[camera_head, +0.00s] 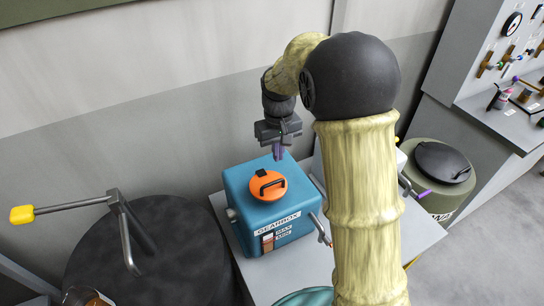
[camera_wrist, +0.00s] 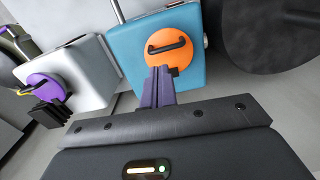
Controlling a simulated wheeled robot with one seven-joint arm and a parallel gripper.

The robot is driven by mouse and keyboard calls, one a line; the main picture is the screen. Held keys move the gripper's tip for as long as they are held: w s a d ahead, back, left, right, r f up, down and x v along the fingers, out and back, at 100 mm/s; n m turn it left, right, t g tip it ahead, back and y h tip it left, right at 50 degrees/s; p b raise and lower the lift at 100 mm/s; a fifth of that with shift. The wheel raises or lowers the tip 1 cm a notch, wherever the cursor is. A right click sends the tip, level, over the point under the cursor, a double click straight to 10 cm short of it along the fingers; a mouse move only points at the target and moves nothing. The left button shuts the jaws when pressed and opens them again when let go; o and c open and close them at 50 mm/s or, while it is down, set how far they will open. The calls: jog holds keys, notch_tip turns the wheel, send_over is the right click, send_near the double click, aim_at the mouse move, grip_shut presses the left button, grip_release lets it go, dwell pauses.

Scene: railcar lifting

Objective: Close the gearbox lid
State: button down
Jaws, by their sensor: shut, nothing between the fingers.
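The gearbox (camera_head: 248,207) is a blue box with a "GEARBOX" label and a level window on its front. Its round orange lid (camera_head: 268,186) with a black handle lies flat on top, apparently down over the opening. In the wrist view the lid (camera_wrist: 172,49) is just beyond my fingertips, and the blue gearbox (camera_wrist: 130,50) fills the upper middle. My gripper (camera_head: 279,153) is shut and empty, pointing down above the back edge of the gearbox. Its purple fingers (camera_wrist: 160,75) overlap the lid's near edge in the wrist view; whether they touch it I cannot tell.
A white box with a purple lid (camera_wrist: 46,87) stands beside the gearbox. A dark drum (camera_head: 150,250) with a yellow-handled lever (camera_head: 22,214) is at left. A green bin with a black lid (camera_head: 440,162) and a grey control panel (camera_head: 500,80) are at right. The wall is close behind.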

aim_at(272, 182)
jog(key=shift+n, duration=0.3)
jog(key=r, duration=0.1)
jog(key=w+a+r+p, duration=0.1)
jog(key=r, duration=0.1)
jog(key=shift+w+a+r+p, duration=0.15)
jog(key=shift+w+a+p, duration=0.1)
jog(key=shift+a+p, duration=0.1)
jog(key=f+p, duration=0.1)
jog(key=f, duration=0.3)
jog(key=f+p, duration=0.2)
jog(key=f, duration=0.3)
jog(key=f+p, duration=0.2)
jog(key=f, duration=0.3)
jog(key=shift+s+d, duration=0.1)
jog(key=shift+s, duration=0.15)
